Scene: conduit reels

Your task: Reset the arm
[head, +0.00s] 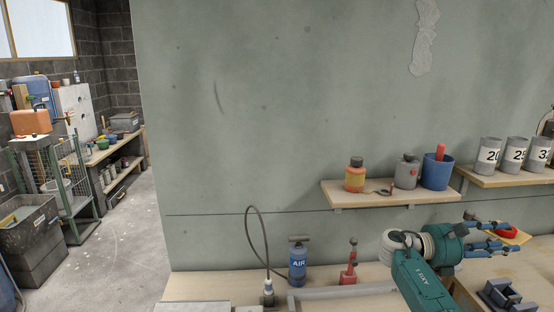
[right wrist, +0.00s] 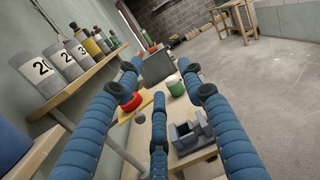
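My right arm comes in at the lower right of the head view, teal with a white joint. Its gripper (head: 491,239) has blue fingers and points right, above the workbench (head: 190,285). In the right wrist view the blue fingers (right wrist: 165,95) are spread wide apart with nothing between them. Past them are a red ring-shaped thing (right wrist: 130,102) and a grey block-like fixture (right wrist: 190,132) on the bench, both apart from the fingers. My left gripper is not in view.
A wall shelf (head: 375,198) with bottles and a blue cup (head: 437,171) is above the bench, left of the arm. Numbered grey cans (head: 514,152) stand on another shelf. A blue air pump (head: 297,262) and a red tool (head: 349,265) stand on the bench. Open floor (head: 120,230) lies left.

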